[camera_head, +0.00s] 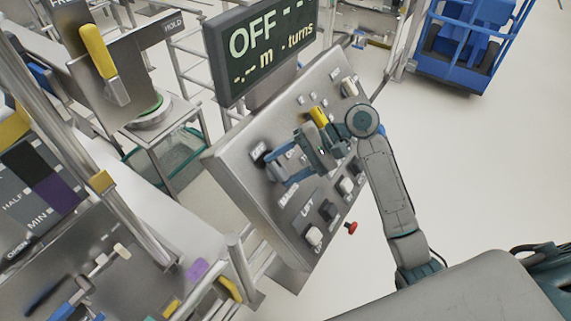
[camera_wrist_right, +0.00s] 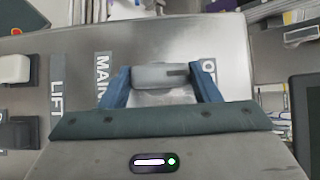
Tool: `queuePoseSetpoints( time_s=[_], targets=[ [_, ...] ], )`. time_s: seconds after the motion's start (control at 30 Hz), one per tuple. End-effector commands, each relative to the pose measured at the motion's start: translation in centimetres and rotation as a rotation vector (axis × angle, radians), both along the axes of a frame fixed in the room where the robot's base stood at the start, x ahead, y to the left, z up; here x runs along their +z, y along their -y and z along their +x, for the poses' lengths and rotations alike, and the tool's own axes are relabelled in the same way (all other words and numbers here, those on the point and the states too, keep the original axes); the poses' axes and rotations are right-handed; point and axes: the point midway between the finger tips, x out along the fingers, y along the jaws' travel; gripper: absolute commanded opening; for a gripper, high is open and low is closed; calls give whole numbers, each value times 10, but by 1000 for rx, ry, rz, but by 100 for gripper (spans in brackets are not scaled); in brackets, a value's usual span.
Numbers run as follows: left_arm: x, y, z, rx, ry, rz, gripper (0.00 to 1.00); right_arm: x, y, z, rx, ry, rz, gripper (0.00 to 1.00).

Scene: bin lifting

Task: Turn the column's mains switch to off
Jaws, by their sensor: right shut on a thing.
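The column's steel control panel (camera_head: 235,165) slopes in the middle of the head view, with a dark display (camera_head: 262,48) above it reading "OFF". My right gripper (camera_head: 276,170) is at the panel's left part, by a label. In the right wrist view its blue fingers (camera_wrist_right: 162,82) stand either side of the grey mains switch (camera_wrist_right: 160,75), shut on it. The switch lies across the picture, between the "MAIN…" label and a partly covered label starting with "O". The switch is mostly hidden in the head view. My left gripper is not in view.
A yellow-handled lever (camera_head: 98,52) stands at left. A blue cage trolley (camera_head: 462,45) is at upper right. Floor right is clear.

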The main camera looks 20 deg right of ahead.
Motion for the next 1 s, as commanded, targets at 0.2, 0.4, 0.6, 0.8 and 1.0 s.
queuePoseSetpoints(
  time_s=[0.2,0.4,0.6,0.8,1.0],
  targets=[
    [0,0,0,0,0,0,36,0,0,0,1,1,-1,72],
    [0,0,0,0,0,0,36,0,0,0,0,0,-1,78],
    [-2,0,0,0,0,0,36,1,3,0,0,0,-1,78],
    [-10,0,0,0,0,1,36,9,23,-1,-2,3,-5,78],
    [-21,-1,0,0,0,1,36,25,52,-3,-2,2,-7,78]
  ],
)
